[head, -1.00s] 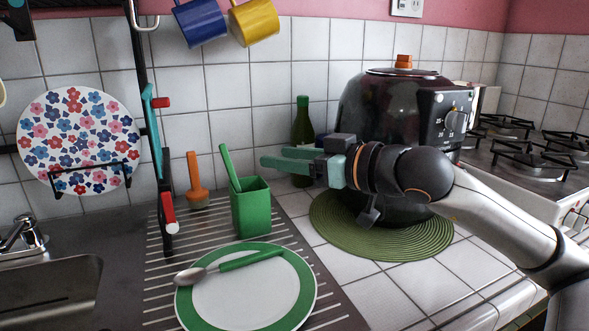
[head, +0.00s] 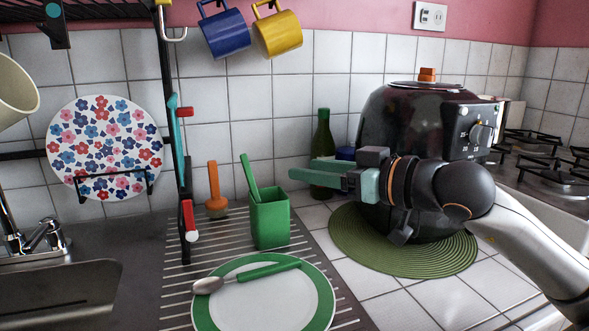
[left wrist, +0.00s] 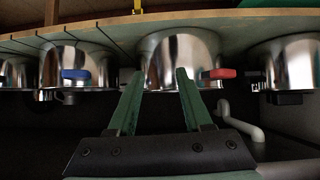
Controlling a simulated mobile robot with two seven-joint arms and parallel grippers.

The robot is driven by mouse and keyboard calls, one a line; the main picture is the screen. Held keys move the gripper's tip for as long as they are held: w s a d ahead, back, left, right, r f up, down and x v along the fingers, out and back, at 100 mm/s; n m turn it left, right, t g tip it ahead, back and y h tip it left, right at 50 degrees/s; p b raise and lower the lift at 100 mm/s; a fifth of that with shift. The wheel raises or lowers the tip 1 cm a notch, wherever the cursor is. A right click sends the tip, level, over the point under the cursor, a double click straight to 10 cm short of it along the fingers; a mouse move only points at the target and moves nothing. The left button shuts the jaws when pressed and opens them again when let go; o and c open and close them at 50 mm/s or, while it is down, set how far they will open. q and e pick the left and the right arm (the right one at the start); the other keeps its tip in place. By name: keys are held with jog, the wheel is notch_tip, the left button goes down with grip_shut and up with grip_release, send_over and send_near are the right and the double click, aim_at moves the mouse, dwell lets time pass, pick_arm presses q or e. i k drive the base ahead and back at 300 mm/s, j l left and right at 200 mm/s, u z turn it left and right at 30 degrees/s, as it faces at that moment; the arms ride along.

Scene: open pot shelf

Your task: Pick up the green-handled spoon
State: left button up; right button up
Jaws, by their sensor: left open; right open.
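The green-handled spoon (head: 268,271) lies across the green-rimmed white plate (head: 326,290) in the head view. Its metal bowl is at the plate's left rim and its green handle points right. My right gripper (head: 302,170) is open and empty, up and to the right of the plate, beside the green cup (head: 270,222) and in front of the appliance. It is apart from the spoon. My left gripper (left wrist: 161,74) shows only in the left wrist view. It is open, its fingers pointing at a shiny metal pot (left wrist: 180,58), with nothing seen between them.
A green bottle (head: 322,150) and a dark appliance (head: 415,115) on a green round mat (head: 440,262) stand behind my right gripper. A green handle rises from the cup. An orange-handled tool (head: 213,190) stands nearby. The sink (head: 60,300) is at left.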

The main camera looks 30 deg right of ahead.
aim_at(205, 286)
jog(key=k, duration=1)
